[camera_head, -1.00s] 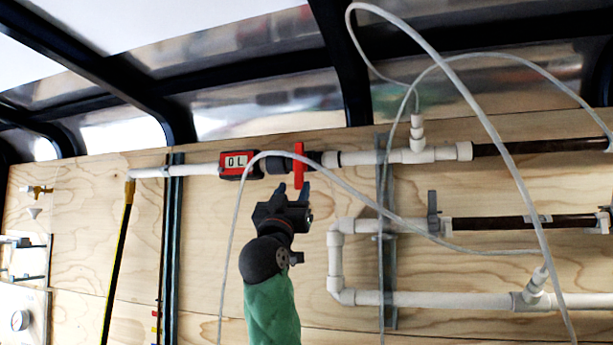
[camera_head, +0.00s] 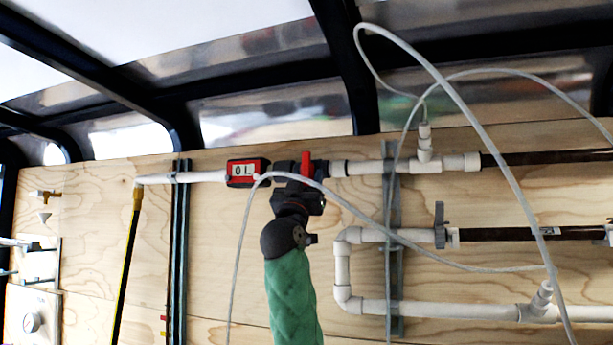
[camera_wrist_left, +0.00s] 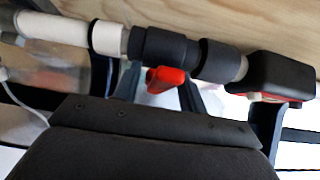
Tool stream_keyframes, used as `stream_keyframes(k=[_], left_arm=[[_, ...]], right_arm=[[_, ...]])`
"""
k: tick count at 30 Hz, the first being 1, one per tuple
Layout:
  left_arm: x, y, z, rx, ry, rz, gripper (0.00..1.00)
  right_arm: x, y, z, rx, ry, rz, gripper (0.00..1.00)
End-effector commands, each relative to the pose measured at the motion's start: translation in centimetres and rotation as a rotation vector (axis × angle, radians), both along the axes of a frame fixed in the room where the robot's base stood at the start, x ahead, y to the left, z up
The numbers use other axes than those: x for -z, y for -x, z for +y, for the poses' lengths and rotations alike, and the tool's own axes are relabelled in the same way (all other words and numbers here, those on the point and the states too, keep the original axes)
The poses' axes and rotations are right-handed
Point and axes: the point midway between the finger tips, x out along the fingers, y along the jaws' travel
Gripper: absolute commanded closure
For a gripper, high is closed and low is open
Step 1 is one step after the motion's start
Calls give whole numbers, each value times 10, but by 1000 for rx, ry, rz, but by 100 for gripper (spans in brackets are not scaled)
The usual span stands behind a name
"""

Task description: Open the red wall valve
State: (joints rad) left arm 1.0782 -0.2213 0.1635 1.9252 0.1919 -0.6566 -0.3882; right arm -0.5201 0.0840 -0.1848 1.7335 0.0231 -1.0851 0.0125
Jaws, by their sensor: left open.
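The red wall valve is a dark body in a white pipe with a red lever handle (camera_head: 306,166). In the head view the handle's lower part is hidden by my left gripper (camera_head: 298,174), which is raised to the pipe from below. My left gripper is open. In the left wrist view the red handle (camera_wrist_left: 166,79) shows between the two dark fingers, with the black valve body (camera_wrist_left: 170,52) behind it. I cannot tell whether a finger touches the handle. My right gripper is not in view.
A red meter (camera_head: 243,172) sits on the pipe just left of the valve. A thin pale hose (camera_head: 345,203) crosses close to my left gripper. More white pipe (camera_head: 430,308) runs along the plywood wall at lower right. The wall below the meter is mostly clear.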

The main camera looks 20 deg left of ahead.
Motion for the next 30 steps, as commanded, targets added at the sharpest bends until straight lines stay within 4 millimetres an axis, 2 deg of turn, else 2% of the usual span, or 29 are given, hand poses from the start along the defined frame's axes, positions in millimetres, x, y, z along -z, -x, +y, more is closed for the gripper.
stream_keyframes(k=[11,18,30], left_arm=[[-2,-2,0,1,1,-1,58],[-2,-2,0,1,1,-1,100],[-1,-2,-4,-1,-25,-2,100]], right_arm=[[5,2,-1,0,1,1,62],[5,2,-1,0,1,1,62],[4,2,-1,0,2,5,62]])
